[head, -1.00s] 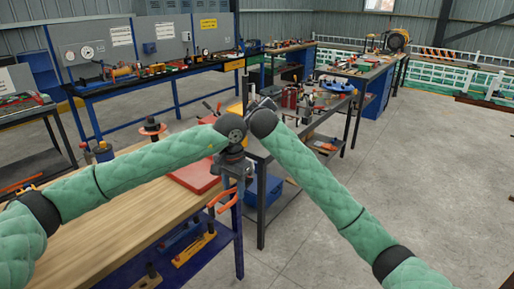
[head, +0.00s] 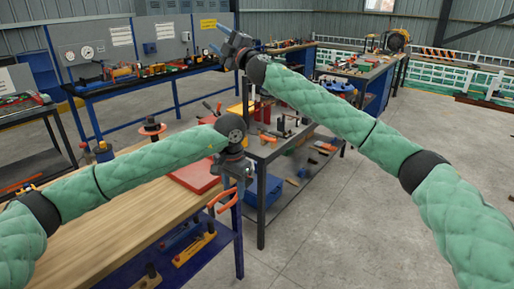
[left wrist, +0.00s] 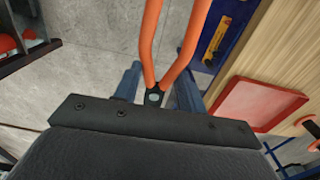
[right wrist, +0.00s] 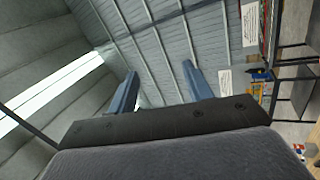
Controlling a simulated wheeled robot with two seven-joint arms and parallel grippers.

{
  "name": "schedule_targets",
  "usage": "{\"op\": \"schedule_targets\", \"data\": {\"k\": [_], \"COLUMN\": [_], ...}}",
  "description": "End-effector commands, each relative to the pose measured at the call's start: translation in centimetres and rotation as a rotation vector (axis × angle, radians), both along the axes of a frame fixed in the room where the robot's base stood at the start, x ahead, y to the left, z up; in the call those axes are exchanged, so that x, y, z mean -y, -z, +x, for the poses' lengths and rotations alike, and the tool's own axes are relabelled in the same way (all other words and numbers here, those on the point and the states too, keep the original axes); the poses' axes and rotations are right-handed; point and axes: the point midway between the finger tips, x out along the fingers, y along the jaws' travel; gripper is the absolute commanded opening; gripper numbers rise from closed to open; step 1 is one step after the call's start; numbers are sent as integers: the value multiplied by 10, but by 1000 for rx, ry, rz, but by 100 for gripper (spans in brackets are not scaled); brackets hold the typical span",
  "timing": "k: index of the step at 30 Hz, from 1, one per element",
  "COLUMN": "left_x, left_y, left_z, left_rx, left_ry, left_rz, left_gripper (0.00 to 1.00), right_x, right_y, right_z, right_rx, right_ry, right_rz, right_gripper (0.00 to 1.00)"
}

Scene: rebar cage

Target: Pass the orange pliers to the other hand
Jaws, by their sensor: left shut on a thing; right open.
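The orange pliers (head: 224,201) hang from my left gripper (head: 236,186), handles out past the jaws, beside the right end of the wooden bench. In the left wrist view the pliers' orange handles (left wrist: 170,45) spread away from the jaws, and their pivot (left wrist: 154,97) sits between the blue fingers of my left gripper (left wrist: 157,88). The pliers' head is hidden by the gripper body. My right gripper (head: 217,40) is raised higher, up and left of its wrist, with fingers apart. In the right wrist view the jaws of my right gripper (right wrist: 160,85) are open and empty.
A wooden bench (head: 110,205) with a red tray (head: 192,172) lies under my left arm. A grey tool cart (head: 262,150) with several tools stands behind my grippers. Concrete floor (head: 330,240) is clear at the right.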

Motion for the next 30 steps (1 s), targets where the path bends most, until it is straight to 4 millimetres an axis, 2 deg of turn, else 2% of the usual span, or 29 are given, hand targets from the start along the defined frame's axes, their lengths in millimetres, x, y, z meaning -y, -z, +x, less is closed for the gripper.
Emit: {"op": "schedule_targets", "data": {"k": [5, 8, 14, 21, 27, 30], "left_x": [0, 0, 0, 0, 0, 0], "left_y": [0, 0, 0, 0, 0, 0], "left_z": [0, 0, 0, 0, 0, 0], "left_rx": [0, 0, 0, 0, 0, 0], "left_ry": [0, 0, 0, 0, 0, 0], "left_rz": [0, 0, 0, 0, 0, 0], "left_gripper": [12, 12, 12, 12, 12, 12], "right_x": [-14, -20, -23, -13, 5, 19], "right_y": [28, 55, 125, 202, 253, 271], "right_z": [-1, -3, -11, -30, -51, -63], "right_rx": [-1, -32, -144, -335, -525, -628], "right_ry": [-157, -247, -424, -618, -757, -817], "right_rz": [-138, -215, -370, -553, -702, -773], "right_gripper": [50, 50, 50, 50, 50, 50]}}
